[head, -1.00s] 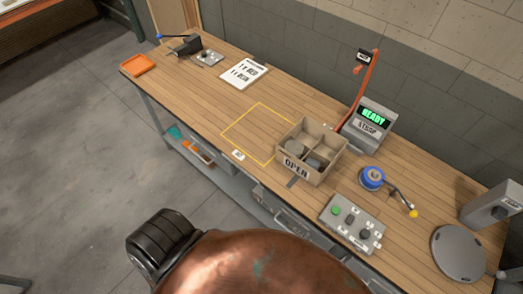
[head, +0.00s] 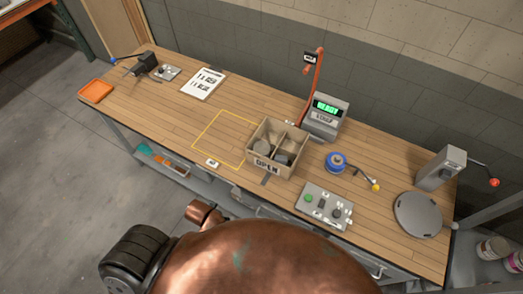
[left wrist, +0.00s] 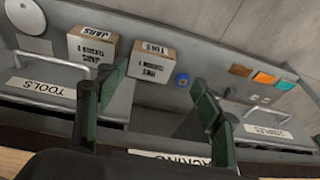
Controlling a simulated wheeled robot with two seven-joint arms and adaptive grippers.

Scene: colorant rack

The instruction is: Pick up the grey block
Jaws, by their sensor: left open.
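An open-topped cardboard box (head: 259,148) marked OPEN, with dividers, stands on the wooden bench in the head view. Grey rounded pieces (head: 281,158) lie in its front compartments; I cannot tell whether one is the grey block. No separate grey block shows clearly elsewhere. My left gripper (left wrist: 156,78) shows in the left wrist view with its two dark green fingers wide apart and nothing between them. It faces the shelf and drawers under the bench. My right gripper is in neither view.
A button panel (head: 324,206), a blue spool (head: 336,161), a display unit (head: 326,119) and a grey round plate (head: 418,215) stand on the bench. A yellow outlined square (head: 222,138) is empty. Labelled cartons (left wrist: 152,62) and a drawer (left wrist: 42,87) show in the left wrist view.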

